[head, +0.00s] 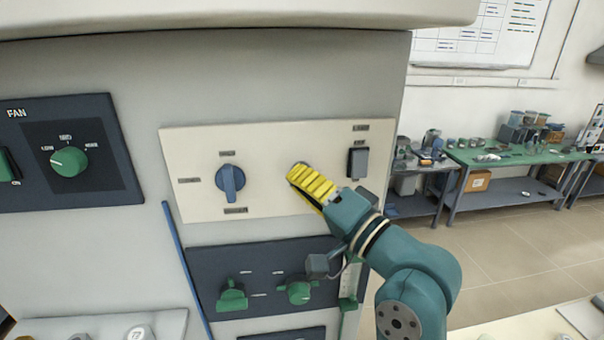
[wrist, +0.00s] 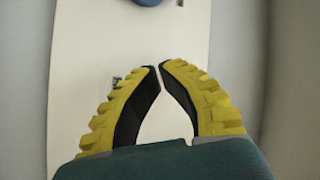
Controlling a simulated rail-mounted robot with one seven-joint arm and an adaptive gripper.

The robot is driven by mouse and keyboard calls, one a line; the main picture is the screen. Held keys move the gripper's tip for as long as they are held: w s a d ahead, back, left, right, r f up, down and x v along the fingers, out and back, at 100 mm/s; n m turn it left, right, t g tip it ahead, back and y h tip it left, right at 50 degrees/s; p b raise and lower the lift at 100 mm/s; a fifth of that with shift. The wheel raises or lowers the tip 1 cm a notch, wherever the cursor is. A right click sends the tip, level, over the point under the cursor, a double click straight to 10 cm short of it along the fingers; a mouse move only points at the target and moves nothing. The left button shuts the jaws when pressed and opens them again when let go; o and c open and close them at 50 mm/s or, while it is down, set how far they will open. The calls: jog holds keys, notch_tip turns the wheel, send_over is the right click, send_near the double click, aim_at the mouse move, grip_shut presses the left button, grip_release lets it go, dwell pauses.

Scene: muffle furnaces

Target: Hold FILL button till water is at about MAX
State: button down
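My gripper (head: 303,172) has yellow ribbed fingers and reaches the cream panel (head: 200,145) from the lower right. A small grey rounded edge shows by the tips in the head view. The FILL button cannot be made out and may be hidden behind the fingers. No water level or MAX mark can be made out.
The panel also has a blue knob (head: 230,182) to the left and a dark rocker switch (head: 357,163) to the right. Green knobs (head: 299,291) sit on a dark panel below. A FAN panel (head: 93,110) is at far left. Benches (head: 520,165) stand at right, beyond open floor.

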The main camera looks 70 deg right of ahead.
jog(key=s+a, duration=0.1)
jog(key=a+b, duration=0.1)
jog(key=a, duration=0.1)
jog(key=s+a, duration=0.1)
jog(key=shift+s+a, duration=0.15)
jog(key=shift+s, duration=0.15)
dwell(0.5)
jog(key=w+a+n+t+y+p, duration=0.1)
jog(key=w+a+n+y, duration=0.3)
jog(key=a, duration=0.5)
jog(key=w+a+r+n+y+p, duration=0.1)
jog(key=w+a+n+y, duration=0.15)
jog(key=w+a, duration=0.45)
jog(key=w+a+n+t+y+p, duration=0.1)
jog(key=w+a+n+y, duration=0.15)
jog(key=a, duration=0.85)
jog(key=s+a+n+y, duration=0.2)
jog(key=a+n, duration=0.1)
jog(key=a, duration=0.2)
jog(key=s+d+n+h, duration=0.1)
jog(key=s+r+n+h, duration=0.1)
jog(key=s+d+r+n+t+h, duration=0.1)
jog(key=n, duration=0.1)
jog(key=shift+s+d+r+h, duration=0.1)
jog(key=shift+s+d+h, duration=0.25)
jog(key=shift+h, duration=0.05)
